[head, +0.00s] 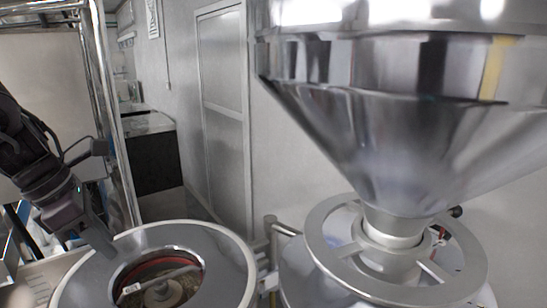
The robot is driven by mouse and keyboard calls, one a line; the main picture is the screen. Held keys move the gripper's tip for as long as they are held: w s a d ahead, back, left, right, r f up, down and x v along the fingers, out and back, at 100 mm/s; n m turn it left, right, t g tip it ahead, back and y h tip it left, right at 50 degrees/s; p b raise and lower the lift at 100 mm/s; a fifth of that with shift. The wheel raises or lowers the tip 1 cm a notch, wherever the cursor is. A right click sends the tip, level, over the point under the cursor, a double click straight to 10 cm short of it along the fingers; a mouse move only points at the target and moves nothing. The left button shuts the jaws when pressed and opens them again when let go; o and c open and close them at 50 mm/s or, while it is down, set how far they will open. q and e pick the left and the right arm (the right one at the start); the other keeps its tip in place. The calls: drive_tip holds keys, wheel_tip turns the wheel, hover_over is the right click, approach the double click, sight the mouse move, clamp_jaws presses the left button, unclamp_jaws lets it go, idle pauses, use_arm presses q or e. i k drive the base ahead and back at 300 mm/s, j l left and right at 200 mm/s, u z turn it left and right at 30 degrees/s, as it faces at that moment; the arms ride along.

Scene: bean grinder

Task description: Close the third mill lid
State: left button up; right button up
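A round grey mill (222,262) stands at the bottom left of the head view. Its top has a round opening with a reddish inner rim, a bar across it and a rounded metal part (163,292) inside. No separate lid can be made out with certainty. My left gripper (101,241) comes in from the left, with its tip at the upper left edge of the mill top. Whether it touches the mill is unclear. Its fingers overlap in this view, so their opening cannot be judged. My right gripper is not in view.
A large shiny metal funnel (380,135) stands over a second round mill (325,278) at the right and fills much of the view. A metal post frame (106,95) rises at the left. A door (222,100) and a dark counter (153,160) stand behind.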

sight(426, 108)
drive_tip(key=k+l, duration=0.15)
drive_tip(key=k, duration=0.25)
drive_tip(key=k+l, duration=0.15)
drive_tip(key=k, duration=0.25)
drive_tip(key=k+l, duration=0.15)
drive_tip(key=k, duration=0.25)
